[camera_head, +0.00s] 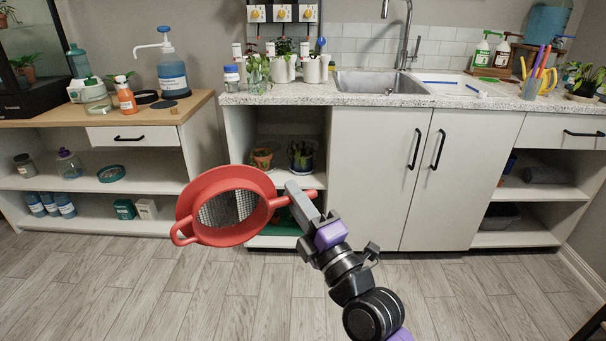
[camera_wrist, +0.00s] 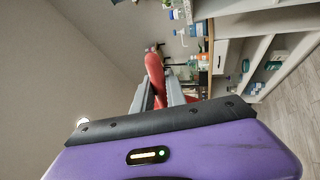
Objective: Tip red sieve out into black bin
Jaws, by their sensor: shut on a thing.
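The red sieve (camera_head: 184,208) is held up in the air in front of the cabinets, left of the middle of the head view. It is tilted on its side, and its grey mesh shows through the opening. My gripper (camera_head: 297,198) is shut on the sieve's right-hand handle. In the wrist view the red handle (camera_wrist: 154,72) sits between the fingers of my gripper (camera_wrist: 158,88). The sieve looks empty from here, but the far side of the mesh is hidden. I see no black bin in either view.
A grey-white counter (camera_head: 310,97) with a sink (camera_head: 380,82) runs along the back. A wooden-topped unit (camera_head: 60,112) with bottles stands at the left. Potted plants (camera_head: 301,154) stand on the shelf behind the sieve. The wooden floor (camera_head: 200,300) in front is clear.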

